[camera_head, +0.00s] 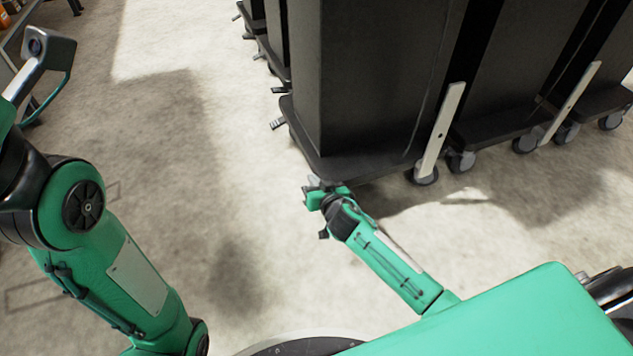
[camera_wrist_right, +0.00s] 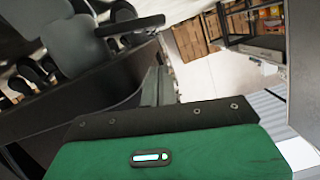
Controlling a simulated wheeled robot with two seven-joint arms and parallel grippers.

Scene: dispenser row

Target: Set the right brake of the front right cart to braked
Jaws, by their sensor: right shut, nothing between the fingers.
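The nearest black cart (camera_head: 385,75) stands upright, with its low base corner just above my right gripper (camera_head: 314,186). That gripper is shut, empty and low by the corner; its narrow grey tips also show in the right wrist view (camera_wrist_right: 157,82). There, a grey caster wheel (camera_wrist_right: 75,45) and a grey-black pedal-like lever (camera_wrist_right: 130,26) lie close above the gripper, beside a dark base edge. I cannot tell whether the tips touch the lever, or its brake setting. In the head view the gripper hides this spot. My left arm is at the left; its fingers are not visible.
More black carts stand to the right and behind, close together. Brake pedals (camera_head: 278,123) jut out from the left side of the row. Pale slanted bars (camera_head: 440,130) stand at the carts' near side. The floor (camera_head: 200,200) left of the row is clear.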

